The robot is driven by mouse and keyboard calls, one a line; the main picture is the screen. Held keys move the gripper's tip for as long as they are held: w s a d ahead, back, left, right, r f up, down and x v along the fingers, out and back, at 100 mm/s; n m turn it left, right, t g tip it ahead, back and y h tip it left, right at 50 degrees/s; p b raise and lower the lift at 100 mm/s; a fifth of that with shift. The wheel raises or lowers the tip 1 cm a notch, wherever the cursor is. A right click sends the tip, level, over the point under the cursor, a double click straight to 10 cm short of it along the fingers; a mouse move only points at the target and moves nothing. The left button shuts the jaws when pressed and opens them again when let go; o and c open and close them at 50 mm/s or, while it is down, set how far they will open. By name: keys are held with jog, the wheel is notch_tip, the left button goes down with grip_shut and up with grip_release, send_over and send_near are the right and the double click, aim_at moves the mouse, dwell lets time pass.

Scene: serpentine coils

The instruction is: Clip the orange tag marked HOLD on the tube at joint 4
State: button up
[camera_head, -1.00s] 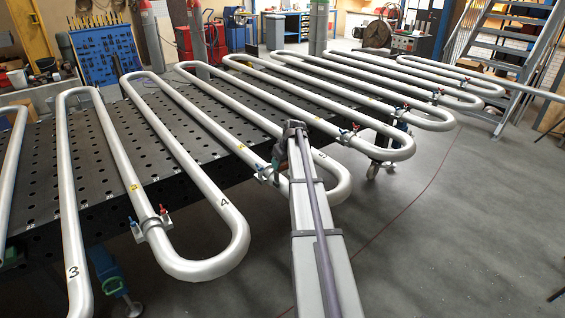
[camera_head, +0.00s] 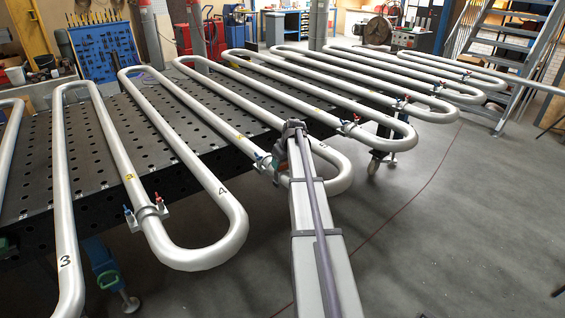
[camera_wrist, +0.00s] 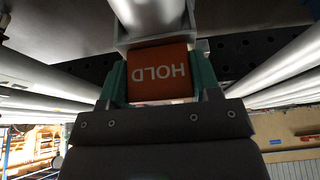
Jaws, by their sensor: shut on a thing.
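The orange tag marked HOLD (camera_wrist: 158,72) sits between the two green fingers of my gripper (camera_wrist: 160,85) in the wrist view, its lettering upside down. My gripper is shut on it. A grey bracket-like piece (camera_wrist: 124,38) lies just beyond the tag, against a white tube (camera_wrist: 150,12); I cannot tell if it is clipped on. In the head view my gripper (camera_head: 277,166) is beside the bend right of the one marked 4, mostly hidden by my arm. The tube marked 4 (camera_head: 223,191) bends at the centre left, with a red-and-blue-handled clamp (camera_head: 148,214) on it.
More silver serpentine tubes (camera_head: 370,95) run back to the right over a dark perforated table (camera_head: 100,150). A tube marked 3 (camera_head: 66,262) is at the left. Similar small clamps sit by other bends. Metal stairs (camera_head: 500,50) stand at the right. The floor at the right is clear.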

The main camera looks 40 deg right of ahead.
jog(key=shift+s+f, duration=0.1)
jog(key=o, duration=1.2)
jog(key=shift+a, duration=0.1)
jog(key=shift+c, duration=0.2)
jog(key=shift+o, duration=1)
jog(key=shift+f, duration=0.1)
jog(key=p+v, duration=1)
jog(key=v, duration=0.1)
